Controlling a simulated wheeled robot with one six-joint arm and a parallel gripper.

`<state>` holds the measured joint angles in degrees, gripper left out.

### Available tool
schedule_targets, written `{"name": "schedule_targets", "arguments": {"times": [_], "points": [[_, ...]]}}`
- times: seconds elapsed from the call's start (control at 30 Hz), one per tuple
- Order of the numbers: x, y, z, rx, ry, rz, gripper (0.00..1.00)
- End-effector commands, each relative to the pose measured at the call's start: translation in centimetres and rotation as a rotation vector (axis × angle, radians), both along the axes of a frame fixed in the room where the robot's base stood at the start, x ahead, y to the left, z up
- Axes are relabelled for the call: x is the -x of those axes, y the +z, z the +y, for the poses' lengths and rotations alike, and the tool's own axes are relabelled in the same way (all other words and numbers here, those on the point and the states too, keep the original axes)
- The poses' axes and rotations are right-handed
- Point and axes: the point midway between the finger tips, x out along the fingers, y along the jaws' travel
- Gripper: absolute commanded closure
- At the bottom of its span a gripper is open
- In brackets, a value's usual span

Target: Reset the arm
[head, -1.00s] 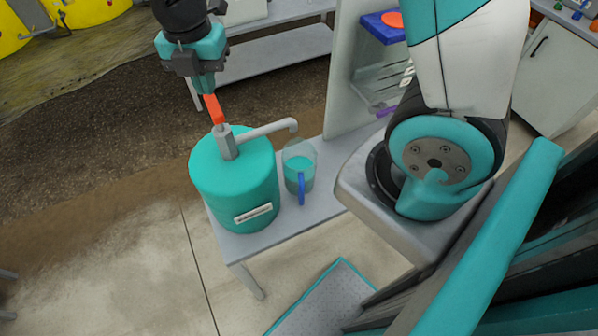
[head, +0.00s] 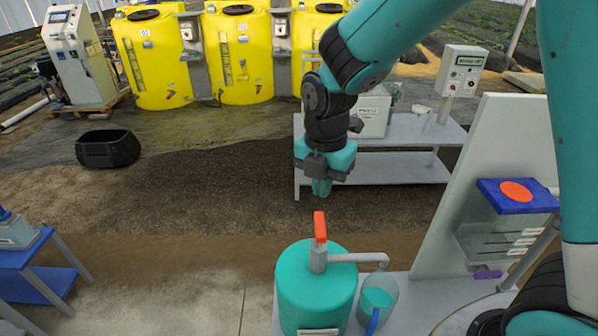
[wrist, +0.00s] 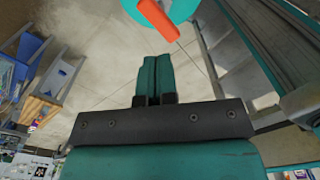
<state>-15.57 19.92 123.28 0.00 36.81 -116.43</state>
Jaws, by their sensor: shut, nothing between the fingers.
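My gripper (head: 321,187) is shut and empty. In the head view it hangs pointing down, a little above and apart from the red pump head (head: 320,227) of the teal canister (head: 317,285). In the wrist view my gripper's two teal fingers (wrist: 154,72) lie side by side. The red pump head (wrist: 158,19) shows beyond the fingertips there, with part of the teal canister (wrist: 181,9). A clear measuring jug (head: 377,300) with teal liquid and a blue handle stands under the canister's grey spout.
A white panel (head: 483,200) with a blue and orange holder (head: 516,194) stands to the right. A grey bench (head: 400,170) stands behind my arm. Yellow tanks (head: 243,60) line the back. A blue table (head: 28,262) is at the left.

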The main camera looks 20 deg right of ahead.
Motion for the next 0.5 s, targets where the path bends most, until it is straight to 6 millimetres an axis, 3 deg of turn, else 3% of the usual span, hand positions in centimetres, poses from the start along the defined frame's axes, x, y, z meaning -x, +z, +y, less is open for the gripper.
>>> {"name": "schedule_targets", "arguments": {"times": [0.13, 0.23, 0.5], "points": [[0.4, -0.3, 0.1, -0.009, -0.037, -0.003, 1.00], [1.5, -1.0, 0.6, -0.041, -0.162, -0.005, 1.00], [8.3, -3.4, 2.6, -0.190, -0.816, 0.060, 1.00]]}}
